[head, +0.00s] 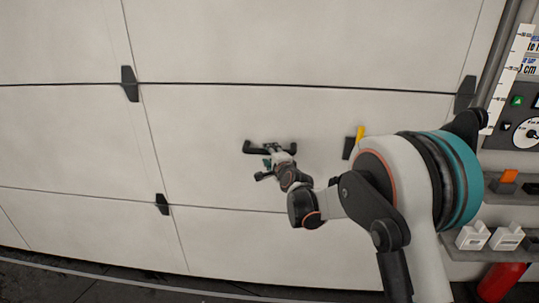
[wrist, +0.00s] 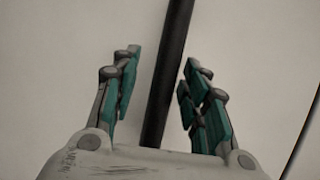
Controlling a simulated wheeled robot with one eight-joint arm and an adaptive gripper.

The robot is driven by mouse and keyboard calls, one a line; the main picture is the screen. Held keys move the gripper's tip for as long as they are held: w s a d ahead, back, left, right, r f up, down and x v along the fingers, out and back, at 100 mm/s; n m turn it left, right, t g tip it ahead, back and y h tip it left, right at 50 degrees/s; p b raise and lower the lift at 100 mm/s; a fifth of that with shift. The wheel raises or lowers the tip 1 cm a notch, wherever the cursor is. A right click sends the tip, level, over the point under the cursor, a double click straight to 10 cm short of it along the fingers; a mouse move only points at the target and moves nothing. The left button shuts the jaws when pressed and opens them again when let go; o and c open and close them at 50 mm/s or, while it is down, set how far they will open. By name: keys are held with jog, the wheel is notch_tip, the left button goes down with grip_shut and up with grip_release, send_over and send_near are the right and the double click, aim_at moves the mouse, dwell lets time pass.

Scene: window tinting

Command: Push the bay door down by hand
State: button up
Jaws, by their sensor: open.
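The white panelled bay door (head: 230,115) fills most of the head view, with dark seams and black hinges. A black handle (head: 256,147) is on one of its panels, partly hidden by my gripper. My gripper (head: 266,168) is at the handle in the head view. In the wrist view my gripper (wrist: 157,85) is open, with teal-padded fingers on either side of a dark bar (wrist: 168,70). The bar runs between the fingers with a visible gap to each side. I cannot tell whether the door's bottom edge touches the floor.
A black and yellow latch (head: 355,140) sits on the door right of the handle. At the right are a white ruler scale (head: 508,75), a control panel (head: 518,120), shelves with white items (head: 473,236), and a red cylinder (head: 500,281). Dark floor (head: 60,285) shows at lower left.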

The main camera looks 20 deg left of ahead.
jog(key=v, duration=1)
jog(key=shift+d, duration=0.15)
